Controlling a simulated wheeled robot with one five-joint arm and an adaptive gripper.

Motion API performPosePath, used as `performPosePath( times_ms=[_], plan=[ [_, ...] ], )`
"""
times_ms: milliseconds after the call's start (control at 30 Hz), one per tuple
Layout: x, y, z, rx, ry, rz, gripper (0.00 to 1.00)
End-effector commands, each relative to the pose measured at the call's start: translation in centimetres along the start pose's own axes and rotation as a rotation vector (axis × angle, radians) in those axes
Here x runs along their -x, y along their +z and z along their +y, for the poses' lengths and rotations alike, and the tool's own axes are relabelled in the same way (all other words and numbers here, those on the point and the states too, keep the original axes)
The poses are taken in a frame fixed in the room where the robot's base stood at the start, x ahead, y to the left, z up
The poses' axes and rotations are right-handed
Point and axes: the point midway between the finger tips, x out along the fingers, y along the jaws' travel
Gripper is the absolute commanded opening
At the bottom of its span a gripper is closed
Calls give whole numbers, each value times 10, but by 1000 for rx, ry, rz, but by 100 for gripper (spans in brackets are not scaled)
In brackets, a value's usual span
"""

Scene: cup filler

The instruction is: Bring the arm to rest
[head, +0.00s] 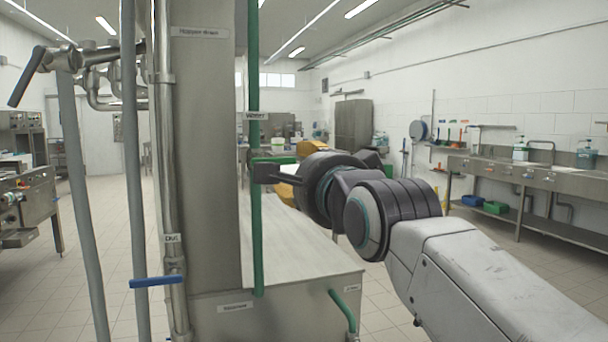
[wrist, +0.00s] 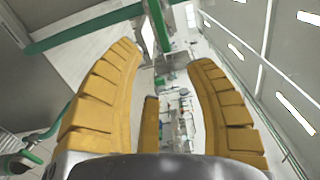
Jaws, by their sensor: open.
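My arm (head: 450,260) reaches from the lower right of the head view toward the middle, its dark wrist in front of most of my gripper (head: 298,168). Only parts of the yellow fingers show past the wrist. In the wrist view my gripper (wrist: 166,52) is open, with the segmented yellow fingers spread wide at left and right. Nothing is held between them. The room's far side shows through the gap. In the head view the fingers are close to the green pipe (head: 256,220); I cannot tell whether they touch it.
A steel column (head: 205,150) with grey pipes and a blue-handled valve (head: 156,282) stands left of my gripper. A steel-topped cabinet (head: 300,255) lies below it. A long sink counter (head: 540,180) runs along the right wall. Tiled floor is open between the cabinet and that counter.

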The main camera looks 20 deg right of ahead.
Motion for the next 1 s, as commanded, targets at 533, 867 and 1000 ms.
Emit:
performPosePath(
  times_ms=[533,867,1000],
  plan=[
    [2,0,0,2,2,0,49],
    [15,0,36,289,237,-32,49],
    [41,0,77,553,448,-124,49]
  ],
)
